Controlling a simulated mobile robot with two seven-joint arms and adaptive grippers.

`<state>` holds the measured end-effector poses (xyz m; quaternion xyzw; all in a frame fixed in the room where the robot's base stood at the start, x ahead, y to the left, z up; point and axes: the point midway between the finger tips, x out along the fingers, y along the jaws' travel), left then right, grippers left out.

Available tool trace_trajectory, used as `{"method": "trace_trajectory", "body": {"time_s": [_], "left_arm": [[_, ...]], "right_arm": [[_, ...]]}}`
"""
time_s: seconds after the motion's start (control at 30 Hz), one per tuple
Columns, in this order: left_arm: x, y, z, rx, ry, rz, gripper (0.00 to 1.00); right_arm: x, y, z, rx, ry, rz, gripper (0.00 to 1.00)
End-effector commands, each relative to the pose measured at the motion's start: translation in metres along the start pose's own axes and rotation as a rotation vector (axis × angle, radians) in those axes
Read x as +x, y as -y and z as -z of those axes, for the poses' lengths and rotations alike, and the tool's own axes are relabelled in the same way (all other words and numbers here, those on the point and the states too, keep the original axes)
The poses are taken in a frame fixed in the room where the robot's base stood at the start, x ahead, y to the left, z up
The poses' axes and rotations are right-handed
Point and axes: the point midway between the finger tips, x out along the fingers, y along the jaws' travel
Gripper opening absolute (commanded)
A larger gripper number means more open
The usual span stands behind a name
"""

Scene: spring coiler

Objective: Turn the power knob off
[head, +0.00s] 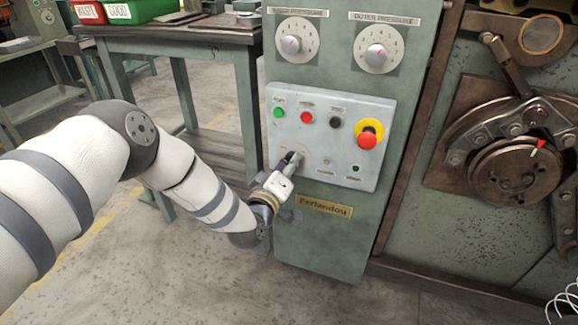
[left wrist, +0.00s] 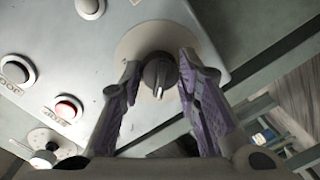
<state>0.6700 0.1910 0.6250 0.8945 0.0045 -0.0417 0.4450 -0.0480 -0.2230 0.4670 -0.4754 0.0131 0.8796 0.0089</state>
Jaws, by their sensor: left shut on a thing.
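The power knob (left wrist: 158,72) is a dark round knob on a pale disc on the grey control panel (head: 377,180). In the left wrist view its light pointer mark faces the bottom of the picture, towards my gripper's palm. My left gripper (head: 291,160) is at the panel's lower left in the head view. Its purple-padded fingers are shut on the knob, one on each side. In the head view the gripper mostly hides the knob. My right gripper is not in view.
Above the knob are a green button (head: 279,112), a red button (head: 306,118), a black button (head: 335,123) and a red emergency stop (head: 367,139). Two pressure dials (head: 297,41) sit higher. A workbench (head: 180,42) stands left; coiler machinery (head: 515,172) stands right.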

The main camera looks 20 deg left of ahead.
Motion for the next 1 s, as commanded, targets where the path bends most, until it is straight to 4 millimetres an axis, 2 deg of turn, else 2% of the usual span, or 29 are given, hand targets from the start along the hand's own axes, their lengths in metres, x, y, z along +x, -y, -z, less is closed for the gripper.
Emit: {"method": "trace_trajectory", "body": {"time_s": [0.3, 0.73, 0.77, 0.83, 1.0], "left_arm": [[-0.0004, 0.0002, -0.0009, -0.07, 0.007, -0.002, 0.02], [-0.0004, 0.0001, -0.001, -0.077, 0.008, -0.002, 0.02], [-0.0004, 0.0001, -0.001, -0.077, 0.008, -0.002, 0.34], [-0.0004, 0.0001, -0.0009, -0.076, 0.007, -0.002, 0.5], [-0.0002, 0.0, -0.0005, -0.076, 0.006, -0.003, 0.5]], "right_arm": [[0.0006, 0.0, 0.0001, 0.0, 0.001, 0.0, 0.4], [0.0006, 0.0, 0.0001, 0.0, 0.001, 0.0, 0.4], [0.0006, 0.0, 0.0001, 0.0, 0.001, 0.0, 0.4], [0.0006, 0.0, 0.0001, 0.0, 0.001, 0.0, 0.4], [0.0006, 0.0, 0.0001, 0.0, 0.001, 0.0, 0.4]]}}
